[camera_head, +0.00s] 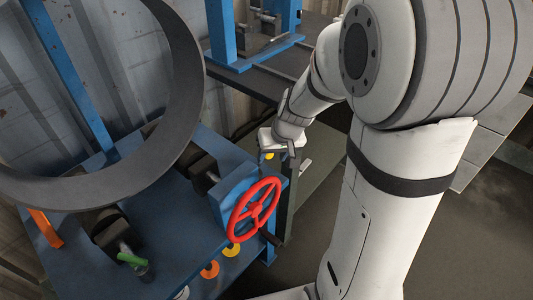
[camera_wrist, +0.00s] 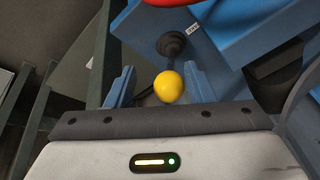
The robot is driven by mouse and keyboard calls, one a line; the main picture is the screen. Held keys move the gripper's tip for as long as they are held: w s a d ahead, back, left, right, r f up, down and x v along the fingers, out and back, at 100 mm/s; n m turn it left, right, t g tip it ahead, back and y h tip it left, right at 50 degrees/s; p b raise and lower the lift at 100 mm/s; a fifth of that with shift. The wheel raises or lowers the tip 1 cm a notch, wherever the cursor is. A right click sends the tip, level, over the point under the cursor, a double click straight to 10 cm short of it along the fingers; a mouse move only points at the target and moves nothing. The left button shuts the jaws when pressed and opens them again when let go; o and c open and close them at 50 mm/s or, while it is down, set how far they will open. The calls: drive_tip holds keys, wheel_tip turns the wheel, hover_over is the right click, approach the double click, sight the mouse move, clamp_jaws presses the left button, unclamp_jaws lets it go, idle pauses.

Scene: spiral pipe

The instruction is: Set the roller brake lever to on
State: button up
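A lever with a yellow ball knob (camera_wrist: 169,86) on a dark shaft and round black base (camera_wrist: 172,44) shows in the wrist view. In the head view the yellow knob (camera_head: 269,156) is a small spot beside my gripper (camera_head: 283,143). In the wrist view my gripper (camera_wrist: 160,85) is open, with blue-grey fingers left and right of the knob. A gap shows on each side, wider on the left. Whether the lever is on or off cannot be told.
A red handwheel (camera_head: 254,209) is on the blue machine (camera_head: 175,235), close to my gripper. A large dark ring (camera_head: 185,110) stands at the left. A green handle (camera_head: 132,259) and an orange bar (camera_head: 45,228) are at the lower left. Open floor (camera_head: 480,235) lies at the right.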

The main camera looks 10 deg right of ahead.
drive_tip(key=shift+o, duration=0.2)
drive_tip(key=shift+r, duration=0.15)
drive_tip(key=p+v, duration=0.2)
drive_tip(key=v, duration=0.5)
drive_tip(key=shift+r, duration=0.3)
drive_tip(key=s+r+g+h+p, duration=0.1)
drive_tip(key=s+r+p, duration=1.3)
drive_tip(key=r, duration=0.4)
drive_tip(key=shift+s+a+r+h+p, duration=0.35)
drive_tip(key=shift+s+a+h+p, duration=0.1)
drive_tip(key=shift+p, duration=0.1)
drive_tip(key=shift+w, duration=0.1)
